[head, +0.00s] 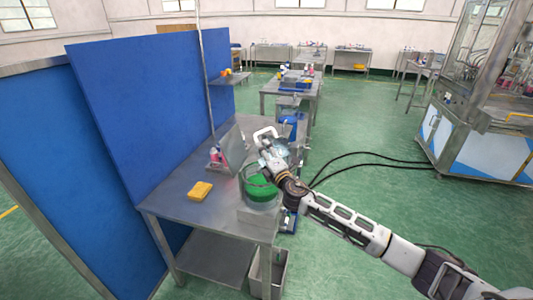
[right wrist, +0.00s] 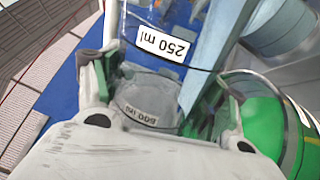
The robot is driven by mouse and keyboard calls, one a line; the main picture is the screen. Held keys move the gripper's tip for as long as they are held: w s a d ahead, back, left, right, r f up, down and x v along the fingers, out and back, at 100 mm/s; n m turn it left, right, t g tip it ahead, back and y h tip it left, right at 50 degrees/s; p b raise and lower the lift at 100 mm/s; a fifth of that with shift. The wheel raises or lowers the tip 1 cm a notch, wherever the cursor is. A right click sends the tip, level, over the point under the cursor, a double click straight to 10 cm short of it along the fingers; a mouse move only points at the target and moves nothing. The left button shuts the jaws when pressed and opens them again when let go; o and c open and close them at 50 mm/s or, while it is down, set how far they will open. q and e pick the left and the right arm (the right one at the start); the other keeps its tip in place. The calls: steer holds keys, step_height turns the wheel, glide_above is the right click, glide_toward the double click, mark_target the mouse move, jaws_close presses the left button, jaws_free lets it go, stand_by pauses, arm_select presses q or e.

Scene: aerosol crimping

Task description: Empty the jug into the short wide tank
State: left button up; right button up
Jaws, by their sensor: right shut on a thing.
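My right gripper (head: 272,157) reaches in from the right over the bench and is shut on the clear jug (right wrist: 158,88). How much the jug holds is unclear. My left gripper is out of view.
A yellow sponge (head: 200,191) lies on the metal bench (head: 190,212), left of the tank. A pink bottle (head: 216,157) stands by a grey panel. Blue partitions (head: 150,95) close off the left side. Black cables (head: 345,155) run across the green floor to a machine at right.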

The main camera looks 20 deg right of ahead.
steer(key=shift+a+r+n, duration=0.15)
steer(key=shift+n, duration=0.25)
stand_by(1.7)
steer(key=shift+d+m, duration=0.3)
steer(key=shift+m, duration=0.4)
steer(key=shift+d+r+m+b, duration=0.1)
steer(key=shift+d+m+b, duration=0.15)
steer(key=shift+m, duration=0.3)
steer(key=shift+d+m+b, duration=0.15)
steer(key=shift+m+b, duration=0.2)
steer(key=shift+m, duration=0.2)
steer(key=shift+r, duration=0.1)
steer(key=shift+d+r+h, duration=0.1)
steer(key=shift+h, duration=0.3)
steer(key=shift+d+r+m, duration=0.3)
steer(key=shift+r+m, duration=0.1)
steer(key=shift+m, duration=0.55)
steer(key=shift+d+r+m, duration=0.25)
steer(key=shift+r+m, duration=0.1)
steer(key=shift+m, duration=0.6)
